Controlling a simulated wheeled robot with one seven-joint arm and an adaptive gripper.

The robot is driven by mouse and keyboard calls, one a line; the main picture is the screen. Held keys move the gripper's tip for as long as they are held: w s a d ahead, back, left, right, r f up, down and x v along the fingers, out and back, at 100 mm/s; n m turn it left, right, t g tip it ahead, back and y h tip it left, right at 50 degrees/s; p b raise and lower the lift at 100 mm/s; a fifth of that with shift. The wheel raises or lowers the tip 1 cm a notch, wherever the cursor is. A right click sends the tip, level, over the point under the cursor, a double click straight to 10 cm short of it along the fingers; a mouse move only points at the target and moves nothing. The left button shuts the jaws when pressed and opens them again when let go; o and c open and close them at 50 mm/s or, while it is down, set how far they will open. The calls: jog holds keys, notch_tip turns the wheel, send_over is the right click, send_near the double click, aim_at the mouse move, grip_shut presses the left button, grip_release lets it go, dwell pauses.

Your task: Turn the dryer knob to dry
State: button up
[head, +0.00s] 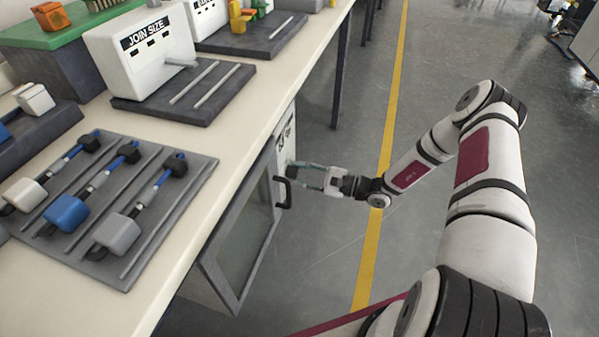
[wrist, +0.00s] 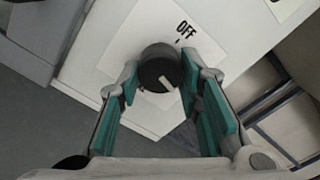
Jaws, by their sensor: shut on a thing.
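The dryer knob (wrist: 158,66) is a dark round knob on a white panel (wrist: 118,52). It sits between the fingertips of my gripper (wrist: 159,76), which is shut on it. A white pointer mark on the knob faces down and right in the wrist view, away from the OFF label (wrist: 186,30). The DRY label cannot be made out there.
The dryer's framed glass door (head: 238,232) has a black handle (head: 284,192) close to my gripper. The bench (head: 235,125) above holds a JOIN SIZE box (head: 120,60) and a grey tray of tools (head: 140,250). The floor right of the bench is open.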

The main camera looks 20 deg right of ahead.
jog(key=shift+n+p, duration=0.3)
jog(key=shift+n, duration=0.8)
jog(key=o, duration=1.1)
jog(key=shift+o, duration=0.2)
jog(key=v, duration=1.2)
